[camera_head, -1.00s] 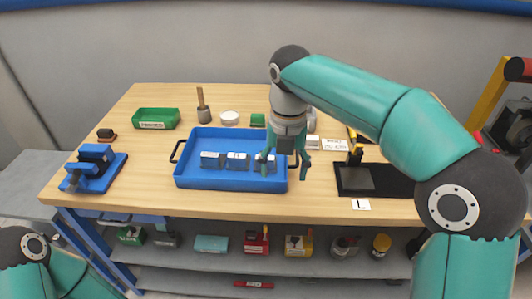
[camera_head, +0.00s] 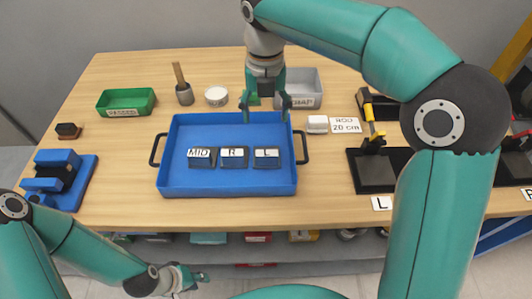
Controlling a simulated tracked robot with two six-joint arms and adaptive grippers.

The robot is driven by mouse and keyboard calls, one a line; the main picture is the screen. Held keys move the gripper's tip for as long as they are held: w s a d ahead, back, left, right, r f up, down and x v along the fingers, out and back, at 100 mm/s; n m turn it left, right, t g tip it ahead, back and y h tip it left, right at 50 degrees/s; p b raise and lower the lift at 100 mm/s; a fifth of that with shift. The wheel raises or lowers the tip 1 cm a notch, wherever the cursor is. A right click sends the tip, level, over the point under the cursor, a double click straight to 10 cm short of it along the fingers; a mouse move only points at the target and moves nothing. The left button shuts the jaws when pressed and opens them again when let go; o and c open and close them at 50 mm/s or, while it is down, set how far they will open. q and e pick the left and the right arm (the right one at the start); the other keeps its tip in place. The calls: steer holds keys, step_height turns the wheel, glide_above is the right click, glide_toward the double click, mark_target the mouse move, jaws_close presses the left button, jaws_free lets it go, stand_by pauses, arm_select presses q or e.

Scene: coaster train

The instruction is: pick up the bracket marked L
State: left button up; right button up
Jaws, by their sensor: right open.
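The bracket marked L (camera_head: 265,167) is a small dark piece with a white label. It lies in the blue tray (camera_head: 180,183), at the right end of a row of three. The bracket marked R (camera_head: 234,166) and the one marked MID (camera_head: 201,164) lie to its left. My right gripper (camera_head: 265,107) points down with fingers apart and empty. It shows above the tray's back part, behind the L bracket in the picture and clear of it. My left gripper (camera_head: 197,278) is low in front of the table, far from the brackets; its jaw opening is unclear.
A grey bin (camera_head: 305,88) stands behind the tray's right side, partly hidden by my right gripper. A green bin (camera_head: 125,102), a mallet (camera_head: 183,90) and a blue fixture (camera_head: 60,180) are at left. A black fixture with an L card (camera_head: 381,203) is at right.

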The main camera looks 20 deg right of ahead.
glide_above(267, 150)
steer(key=f, duration=0.7)
steer(key=shift+w+f, duration=0.1)
steer(key=shift+w, duration=0.3)
steer(key=shift+s+f, duration=0.2)
steer(key=shift+f, duration=3)
steer(key=shift+c, duration=0.4)
steer(key=shift+r, duration=0.1)
steer(key=c, duration=1.3)
